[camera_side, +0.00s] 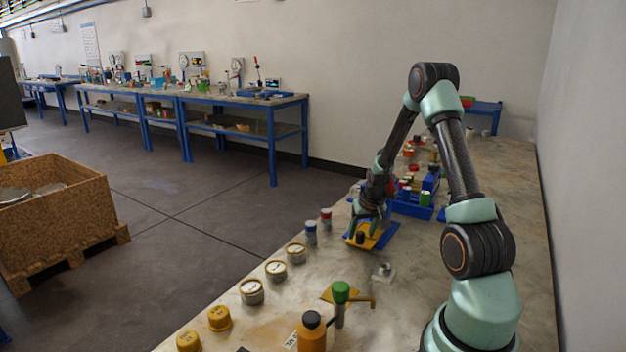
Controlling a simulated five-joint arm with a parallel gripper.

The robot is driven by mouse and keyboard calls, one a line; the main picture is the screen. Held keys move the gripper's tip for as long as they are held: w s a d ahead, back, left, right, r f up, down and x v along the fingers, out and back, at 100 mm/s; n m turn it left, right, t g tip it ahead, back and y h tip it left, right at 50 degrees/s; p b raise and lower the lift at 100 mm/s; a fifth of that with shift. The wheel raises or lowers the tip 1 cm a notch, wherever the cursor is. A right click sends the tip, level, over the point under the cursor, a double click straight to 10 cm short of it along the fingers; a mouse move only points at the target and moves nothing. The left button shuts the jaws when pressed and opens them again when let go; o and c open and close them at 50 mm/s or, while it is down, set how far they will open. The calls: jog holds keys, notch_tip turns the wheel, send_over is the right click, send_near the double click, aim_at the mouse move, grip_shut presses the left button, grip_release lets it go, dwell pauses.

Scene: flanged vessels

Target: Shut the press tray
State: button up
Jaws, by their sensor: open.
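My gripper (369,218) points down over the near end of the long worktable, with its fingers spread. Just below it is a yellow-orange plate (369,241) with a dark round piece (360,237) on it. The plate lies on a flat blue base (388,233) that sticks out on its right. This may be the press tray, but I cannot tell for sure at this size. My fingertips are close to the plate; whether they touch it is unclear. The arm and fingers hide part of the back of it.
Several gauges (252,291) and yellow caps (220,318) line the table's left edge. A green-topped valve (340,293) and an orange bottle (312,333) stand in front. A blue rack (411,205) with cans is behind right.

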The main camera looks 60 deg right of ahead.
jog(key=v, duration=1.2)
jog(key=shift+w, duration=0.1)
jog(key=a+r+n+y, duration=0.1)
jog(key=a+r+n, duration=0.2)
jog(key=a, duration=0.7)
jog(key=a+r+n+t+y, duration=0.1)
jog(key=a+r+n, duration=0.2)
jog(key=a, duration=0.8)
jog(key=a+r+n+t+y, duration=0.1)
jog(key=a+r+n, duration=0.2)
jog(key=a, duration=0.7)
notch_tip(320, 180, up, 2)
jog(key=shift+s+a+r, duration=0.2)
jog(key=shift+s+a, duration=0.15)
jog(key=shift+s, duration=0.1)
